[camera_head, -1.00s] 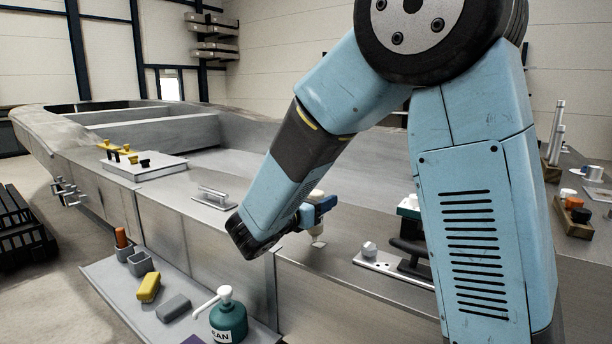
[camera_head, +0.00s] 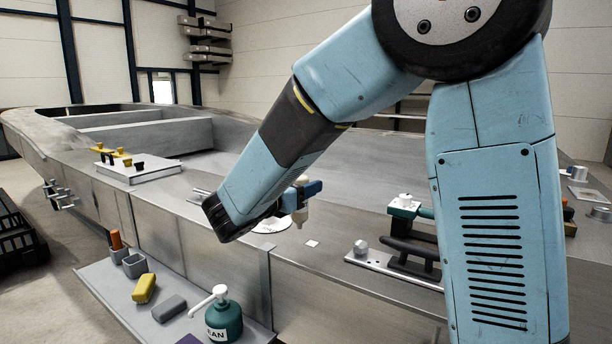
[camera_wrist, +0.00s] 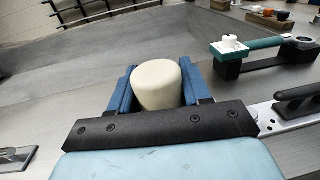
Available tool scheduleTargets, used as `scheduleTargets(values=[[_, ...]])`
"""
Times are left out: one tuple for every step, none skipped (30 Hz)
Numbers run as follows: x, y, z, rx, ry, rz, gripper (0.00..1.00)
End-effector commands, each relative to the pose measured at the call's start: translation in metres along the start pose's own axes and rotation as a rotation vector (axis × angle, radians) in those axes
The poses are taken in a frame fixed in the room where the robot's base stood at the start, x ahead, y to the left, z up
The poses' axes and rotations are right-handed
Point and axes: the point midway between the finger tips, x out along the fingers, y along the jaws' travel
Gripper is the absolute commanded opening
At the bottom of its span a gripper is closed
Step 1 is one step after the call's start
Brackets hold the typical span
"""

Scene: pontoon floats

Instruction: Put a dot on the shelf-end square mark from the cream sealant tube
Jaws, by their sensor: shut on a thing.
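My gripper (camera_head: 304,192) is shut on the cream sealant tube (camera_head: 300,215), nozzle pointing down, over the deck. In the wrist view the tube's rounded cream end (camera_wrist: 157,84) sits between my blue fingers. A small white square mark (camera_head: 312,243) lies flat on the deck, just right of and nearer than the nozzle tip. The tip appears apart from it. I cannot tell whether a dot is on the square. A white round patch (camera_head: 268,226) lies left of the tube, partly hidden by my arm.
A metal plate (camera_head: 381,266) with a knob and a dark handle lies right of the square. A teal tool on a black rest (camera_wrist: 262,52) stands beyond. A front shelf (camera_head: 117,288) holds a green pump bottle (camera_head: 224,322), a yellow block (camera_head: 143,289) and cups.

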Motion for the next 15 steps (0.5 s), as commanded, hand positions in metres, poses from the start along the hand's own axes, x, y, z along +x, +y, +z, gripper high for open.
scheduleTargets(values=[[0.0,0.0,0.005,0.004,0.0,-0.001,0.17],[0.0,0.0,0.008,0.004,0.0,-0.001,0.17],[0.001,0.0,0.012,0.003,0.0,-0.001,0.17],[0.001,0.0,0.014,0.003,0.0,-0.002,0.17],[0.001,-0.001,0.017,0.004,0.0,-0.002,0.17],[0.002,-0.001,0.02,0.004,0.0,-0.003,0.17],[0.002,-0.001,0.022,0.003,0.0,-0.003,0.17],[0.002,-0.001,0.024,0.002,0.0,-0.004,0.17],[0.002,-0.001,0.026,0.001,0.0,-0.004,0.17],[0.003,-0.001,0.027,0.001,0.0,-0.005,0.17],[0.003,-0.002,0.028,0.001,0.0,-0.005,0.17],[0.003,-0.002,0.029,0.001,0.0,-0.006,0.17],[0.003,-0.002,0.029,0.001,0.0,-0.006,0.17],[0.004,-0.002,0.029,0.001,0.0,-0.007,0.17],[0.004,-0.002,0.029,0.001,0.0,-0.007,0.17]])
